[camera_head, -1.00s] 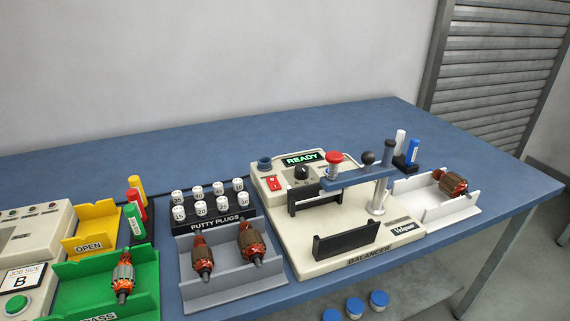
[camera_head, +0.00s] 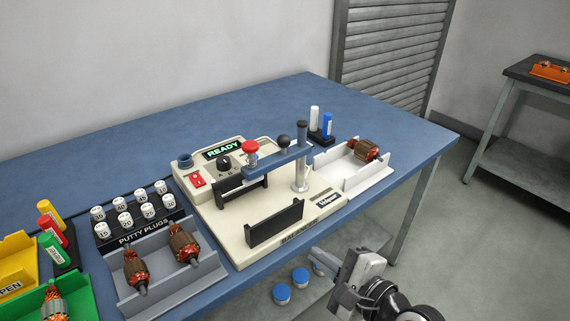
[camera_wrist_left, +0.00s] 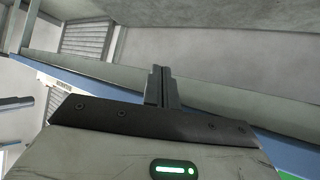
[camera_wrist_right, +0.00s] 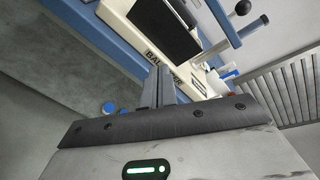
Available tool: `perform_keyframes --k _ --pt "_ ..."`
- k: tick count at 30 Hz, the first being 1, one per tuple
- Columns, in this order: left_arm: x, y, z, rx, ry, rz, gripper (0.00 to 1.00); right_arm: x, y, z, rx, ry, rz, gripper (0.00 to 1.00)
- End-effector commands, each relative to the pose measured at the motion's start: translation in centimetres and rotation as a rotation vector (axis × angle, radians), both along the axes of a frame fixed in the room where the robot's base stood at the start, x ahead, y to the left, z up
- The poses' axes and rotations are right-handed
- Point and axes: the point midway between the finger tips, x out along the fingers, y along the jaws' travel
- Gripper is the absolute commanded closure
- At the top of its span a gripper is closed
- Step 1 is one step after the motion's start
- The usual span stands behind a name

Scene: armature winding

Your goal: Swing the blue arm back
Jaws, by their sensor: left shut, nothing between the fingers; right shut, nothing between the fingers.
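The blue arm also shows at the top of the right wrist view (camera_wrist_right: 218,48). My right gripper (camera_head: 322,258) is shut and empty, in front of the bench's front edge and lower right of the balancer. My left gripper is outside the head view; in its wrist view its fingers (camera_wrist_left: 161,88) are shut and empty.
A grey tray (camera_head: 160,293) with two armatures and a putty plug rack (camera_head: 140,234) stand left of the balancer. A white tray (camera_head: 352,186) with one armature stands at its right. Blue and white bottles (camera_head: 327,124) stand behind that tray. Blue-capped jars (camera_head: 281,293) sit below the bench edge.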

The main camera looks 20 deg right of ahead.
Motion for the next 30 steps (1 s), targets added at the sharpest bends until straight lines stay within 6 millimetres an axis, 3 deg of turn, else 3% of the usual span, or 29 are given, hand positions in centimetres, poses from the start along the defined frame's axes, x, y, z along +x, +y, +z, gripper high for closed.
perform_keyframes --k 1,4,6,10,23,30 --pt "0.0 0.1 0.4 0.007 0.002 -0.002 1.0 0.8 -0.6 2.2 0.193 0.02 -0.041 1.0" --pt "-0.1 0.2 0.4 0.016 0.007 -0.004 1.0 1.8 -1.6 5.0 0.553 0.075 -0.093 1.0" --pt "0.0 0.2 0.5 0.02 0.007 -0.006 1.0 2.2 -2.1 6.5 0.744 0.106 -0.11 1.0" --pt "0.1 0.3 0.6 0.026 0.005 -0.008 1.0 2.6 -2.7 8.1 0.958 0.143 -0.12 1.0" --pt "0.0 0.3 0.3 0.03 0.009 -0.01 1.0 2.8 -2.8 8.5 1.025 0.158 -0.122 1.0" --pt "0.1 0.3 1.2 0.03 0.005 -0.01 1.0 5.4 -1.8 8.8 1.026 0.155 -0.12 1.0"
